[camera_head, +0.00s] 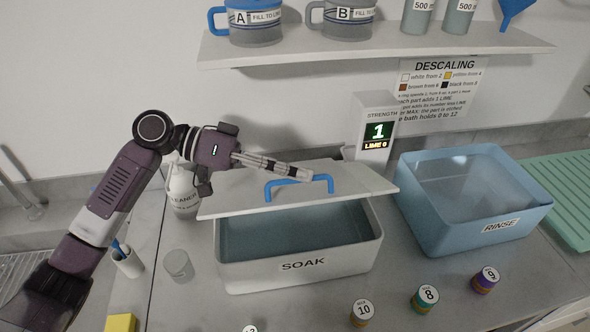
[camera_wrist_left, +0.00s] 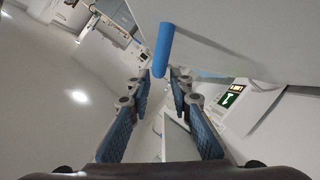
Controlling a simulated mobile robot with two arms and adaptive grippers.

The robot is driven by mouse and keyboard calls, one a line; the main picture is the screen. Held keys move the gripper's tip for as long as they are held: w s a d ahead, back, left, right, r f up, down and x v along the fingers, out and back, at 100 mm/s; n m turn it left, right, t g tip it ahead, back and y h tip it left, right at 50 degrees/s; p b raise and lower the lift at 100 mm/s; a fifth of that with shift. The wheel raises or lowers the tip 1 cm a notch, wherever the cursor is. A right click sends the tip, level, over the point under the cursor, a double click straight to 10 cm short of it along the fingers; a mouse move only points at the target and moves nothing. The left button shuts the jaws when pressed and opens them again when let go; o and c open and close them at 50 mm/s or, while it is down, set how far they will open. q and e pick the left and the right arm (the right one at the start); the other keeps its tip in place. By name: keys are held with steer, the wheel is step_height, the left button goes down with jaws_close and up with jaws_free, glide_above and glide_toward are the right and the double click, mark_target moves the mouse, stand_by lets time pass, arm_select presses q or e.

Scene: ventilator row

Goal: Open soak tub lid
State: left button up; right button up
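The white soak tub (camera_head: 298,273), labelled SOAK, stands in the middle of the counter. Its pale lid (camera_head: 232,196) lies above the rear part, leaving the front of the dark interior uncovered. Whether the lid rests on the rim or is lifted is hard to tell. The blue lid handle (camera_head: 300,183) also shows in the left wrist view (camera_wrist_left: 164,48). My left gripper (camera_head: 308,174) is over the lid, its fingertips close to the handle. In the left wrist view its fingers (camera_wrist_left: 162,82) are apart, with the handle near the tips; contact is unclear. My right gripper is out of view.
A blue rinse tub (camera_head: 470,225) stands right of the soak tub. A strength display (camera_head: 375,125) reading 1 stands behind the lid. A cleaner bottle (camera_head: 183,190) and a glass (camera_head: 178,266) are at left. Numbered jars (camera_head: 425,297) line the front. A shelf (camera_head: 380,48) runs above.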

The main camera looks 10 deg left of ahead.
arm_select(q)
jaws_close()
steer(key=w+a+r+n+g+p, duration=0.1)
steer(key=w+a+r+n, duration=0.1)
steer(key=w+r, duration=0.4)
steer(key=shift+w+a+r+h, duration=0.15)
steer(key=shift+w+r+h, duration=0.05)
steer(key=shift+w+h, duration=0.25)
steer(key=shift+o, duration=1.5)
jaws_free()
steer(key=shift+f, duration=0.1)
steer(key=shift+a, duration=0.1)
